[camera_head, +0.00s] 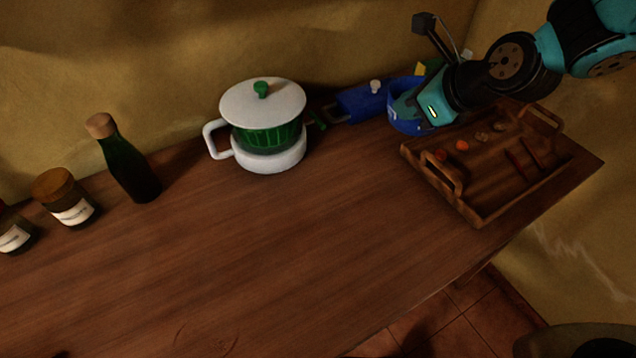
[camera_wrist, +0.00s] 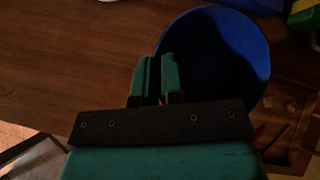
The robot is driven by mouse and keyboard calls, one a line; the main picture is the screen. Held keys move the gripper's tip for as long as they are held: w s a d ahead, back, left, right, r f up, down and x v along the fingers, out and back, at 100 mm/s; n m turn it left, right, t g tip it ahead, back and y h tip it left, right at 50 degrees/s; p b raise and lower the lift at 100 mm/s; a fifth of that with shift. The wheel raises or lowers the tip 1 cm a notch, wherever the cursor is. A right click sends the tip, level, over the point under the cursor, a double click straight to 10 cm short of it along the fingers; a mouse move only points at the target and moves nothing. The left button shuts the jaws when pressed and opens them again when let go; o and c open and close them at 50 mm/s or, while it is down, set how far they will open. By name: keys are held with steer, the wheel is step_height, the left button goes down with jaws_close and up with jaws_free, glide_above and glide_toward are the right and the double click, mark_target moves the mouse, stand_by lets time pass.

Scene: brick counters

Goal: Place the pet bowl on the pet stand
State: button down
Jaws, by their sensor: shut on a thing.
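The blue pet bowl (camera_head: 402,124) is at the back of the counter, beside the left end of a wooden tray. My gripper (camera_head: 424,106) reaches down to it from the right, and its fingers are mostly hidden in this view. In the wrist view, my gripper (camera_wrist: 158,76) has its fingers close together at the near-left rim of the bowl (camera_wrist: 250,45), shut on it. The bowl's inside looks dark and empty. I cannot tell whether its base touches the counter. I cannot make out a pet stand for certain.
The wooden tray (camera_head: 478,217) holds several small items. A blue box-like thing with a pale knob (camera_head: 362,103) stands left of the bowl. Further left are a white-and-green lidded pot (camera_head: 270,158), a dark bottle (camera_head: 130,170) and jars (camera_head: 70,200). The front counter is clear.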

steer(key=s+a+r+n+g+y, duration=0.1)
steer(key=s+a+r+n, duration=0.15)
steer(key=a, duration=0.25)
steer(key=s+a+r+n+g, duration=0.1)
steer(key=s+a+r, duration=0.15)
steer(key=a, duration=0.25)
steer(key=f, duration=1.3)
steer(key=f+b, duration=0.1)
steer(key=f, duration=0.5)
steer(key=shift+s+d+f, duration=0.1)
steer(key=shift+s+f, duration=0.15)
steer(key=shift+f, duration=0.05)
steer(key=c, duration=1.7)
jaws_free()
steer(key=shift+f, duration=0.15)
steer(key=o, duration=0.4)
steer(key=shift+o, duration=0.2)
steer(key=shift+r, duration=0.2)
